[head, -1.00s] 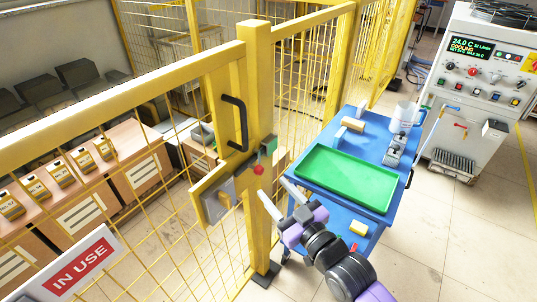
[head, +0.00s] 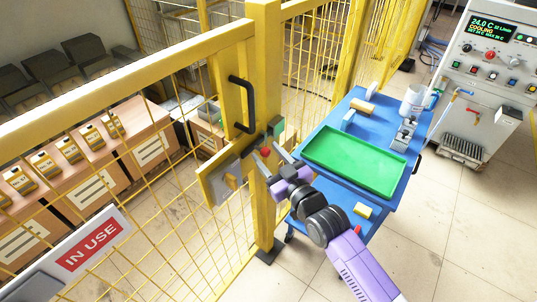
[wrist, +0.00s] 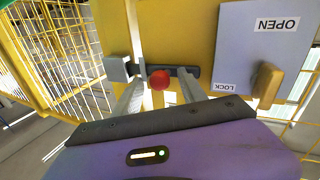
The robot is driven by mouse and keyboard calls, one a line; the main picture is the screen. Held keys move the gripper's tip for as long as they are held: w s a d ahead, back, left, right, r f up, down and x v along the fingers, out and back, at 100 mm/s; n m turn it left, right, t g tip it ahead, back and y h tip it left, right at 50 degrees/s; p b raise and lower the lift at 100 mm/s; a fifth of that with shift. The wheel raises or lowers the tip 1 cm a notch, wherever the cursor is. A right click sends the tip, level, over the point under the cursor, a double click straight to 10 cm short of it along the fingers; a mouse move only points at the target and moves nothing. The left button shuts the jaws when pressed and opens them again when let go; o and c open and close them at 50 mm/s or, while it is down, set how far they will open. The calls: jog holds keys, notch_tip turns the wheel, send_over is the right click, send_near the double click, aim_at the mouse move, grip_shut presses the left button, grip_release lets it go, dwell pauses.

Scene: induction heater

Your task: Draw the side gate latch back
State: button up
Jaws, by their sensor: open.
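The side gate latch is a dark bolt with a red knob (wrist: 159,79) on the yellow gate post; the red knob also shows small in the head view (head: 265,152). In the wrist view a grey plate (wrist: 262,50) beside the bolt reads OPEN and LOCK, with the LOCK end next to the bolt. My gripper (wrist: 160,95) is open, its two fingers on either side of the red knob. In the head view my gripper (head: 270,164) is at the post from the right. Whether the fingers touch the knob cannot be told.
A black gate handle (head: 243,104) stands above the latch. A blue cart (head: 350,127) with a green tray (head: 355,160) stands close to the right of my arm. An IN USE sign (head: 92,244) hangs on the fence.

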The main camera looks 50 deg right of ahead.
jog(key=shift+c, duration=0.2)
grip_shut()
dwell(1.2)
